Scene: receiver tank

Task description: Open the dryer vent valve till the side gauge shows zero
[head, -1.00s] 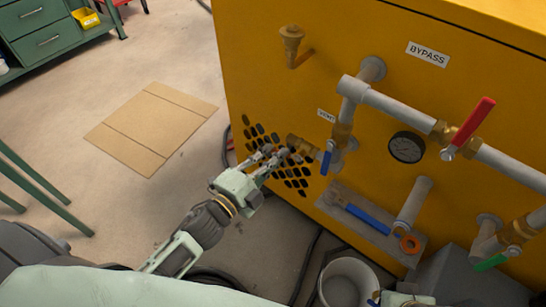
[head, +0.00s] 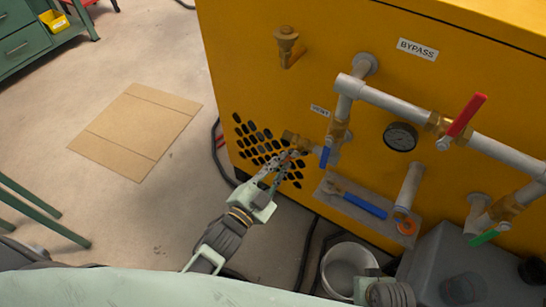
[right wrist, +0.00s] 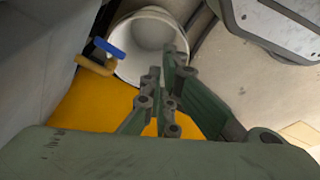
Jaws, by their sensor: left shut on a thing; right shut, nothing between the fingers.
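The vent valve with its blue lever (head: 326,156) sits on the yellow cabinet below a VENT label (head: 320,110); the lever hangs down. A brass fitting (head: 297,141) sticks out left of it. My left gripper (head: 290,158) is shut at this fitting's near end, just left of the lever; the exact contact is too small to tell. The black round gauge (head: 400,137) is right of the valve; its needle is unreadable. My right gripper (right wrist: 163,88) is shut and empty in the right wrist view, with a white bucket (right wrist: 145,50) beyond it.
A red-handled valve (head: 466,115) and a green-handled valve (head: 488,236) are on the pipes at right. A blue-handled wrench (head: 365,207) lies against a grey panel. Flat cardboard (head: 135,130) lies on the open floor.

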